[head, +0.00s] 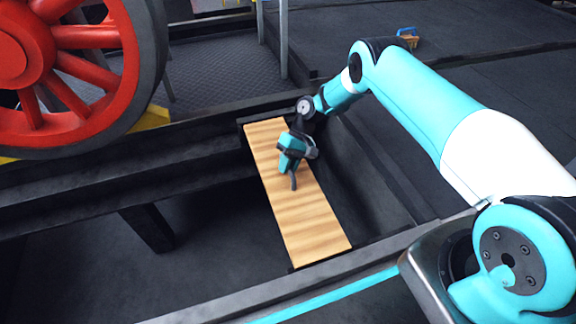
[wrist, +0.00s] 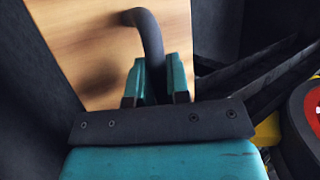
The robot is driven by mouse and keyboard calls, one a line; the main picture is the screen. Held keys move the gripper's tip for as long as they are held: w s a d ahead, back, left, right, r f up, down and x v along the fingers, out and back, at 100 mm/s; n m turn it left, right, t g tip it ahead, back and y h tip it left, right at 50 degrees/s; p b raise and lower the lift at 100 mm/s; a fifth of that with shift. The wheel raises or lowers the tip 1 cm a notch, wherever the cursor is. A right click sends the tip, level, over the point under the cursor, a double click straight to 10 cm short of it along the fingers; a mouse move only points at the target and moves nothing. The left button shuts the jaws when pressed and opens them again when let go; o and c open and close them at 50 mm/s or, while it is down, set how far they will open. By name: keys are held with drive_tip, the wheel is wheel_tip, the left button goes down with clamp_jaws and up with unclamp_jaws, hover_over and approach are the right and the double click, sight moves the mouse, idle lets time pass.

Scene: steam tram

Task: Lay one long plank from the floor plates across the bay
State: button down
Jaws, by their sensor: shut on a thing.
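A long light-wood plank (head: 315,225) spans the dark bay (head: 200,240), its far end at the far ledge and its near end close to the near edge. I cannot tell whether both ends touch their ledges. It also shows in the wrist view (wrist: 90,50). A dark curved handle (wrist: 150,38) stands up from the plank. My gripper (head: 293,174) is over the plank's middle, shut on the handle; its teal fingers (wrist: 158,85) close around the handle's lower part in the wrist view.
A red spoked wheel (head: 60,60) stands at the upper left. Thin grey posts (head: 284,40) rise behind the bay. A small orange-and-blue object (head: 407,38) lies on the dark floor at the back right. The bay left of the plank is open.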

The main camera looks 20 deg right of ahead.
drive_tip(key=c, duration=1.1)
unclamp_jaws()
drive_tip(key=shift+o, duration=0.4)
drive_tip(key=shift+f, duration=0.1)
drive_tip(key=p+v, duration=0.1)
drive_tip(key=v, duration=1.1)
